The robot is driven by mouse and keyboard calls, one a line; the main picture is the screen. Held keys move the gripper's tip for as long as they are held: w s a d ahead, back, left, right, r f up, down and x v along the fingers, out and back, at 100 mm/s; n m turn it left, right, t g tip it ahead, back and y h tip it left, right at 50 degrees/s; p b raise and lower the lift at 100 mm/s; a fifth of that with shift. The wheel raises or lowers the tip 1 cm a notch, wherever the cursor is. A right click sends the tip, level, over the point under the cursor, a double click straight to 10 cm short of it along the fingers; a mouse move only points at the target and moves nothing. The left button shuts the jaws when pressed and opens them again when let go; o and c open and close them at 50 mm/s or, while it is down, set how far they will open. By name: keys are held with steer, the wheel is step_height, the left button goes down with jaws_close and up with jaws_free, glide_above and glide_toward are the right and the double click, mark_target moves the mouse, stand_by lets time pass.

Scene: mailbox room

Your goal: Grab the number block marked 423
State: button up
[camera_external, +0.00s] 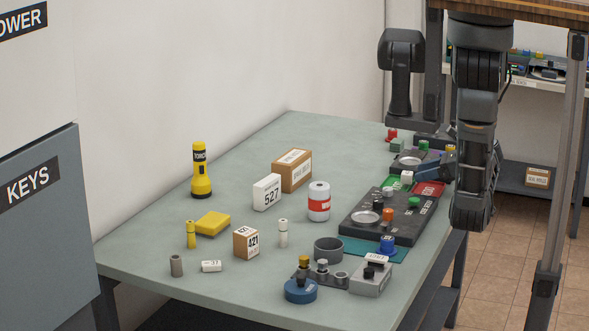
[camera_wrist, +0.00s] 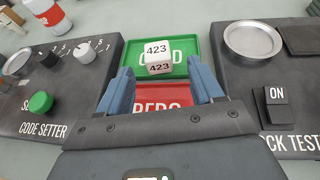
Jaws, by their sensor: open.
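The white number block (camera_wrist: 158,57) marked 423 sits on the green tray (camera_wrist: 197,47) in the wrist view. Its top and near side both show 423. In the external view a small white block (camera_external: 407,177), too small to read, stands on a green patch. My gripper (camera_wrist: 162,74) has its two blue fingers spread apart and empty. The block is between and just beyond the fingertips in the picture, and I see no contact. In the external view my gripper (camera_external: 432,165) is close beside the block and partly hard to make out.
A red tray (camera_wrist: 162,96) lies nearer than the green one, partly hidden by my gripper. The code setter panel (camera_wrist: 75,80) is at left and the lock tester (camera_wrist: 290,75) at right.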

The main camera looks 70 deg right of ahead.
mark_target(407, 180)
steer(key=shift+p+x, duration=0.3)
steer(key=shift+x, duration=3.55)
steer(key=shift+a+r, duration=0.1)
steer(key=shift+a, duration=0.05)
steer(key=c, duration=1)
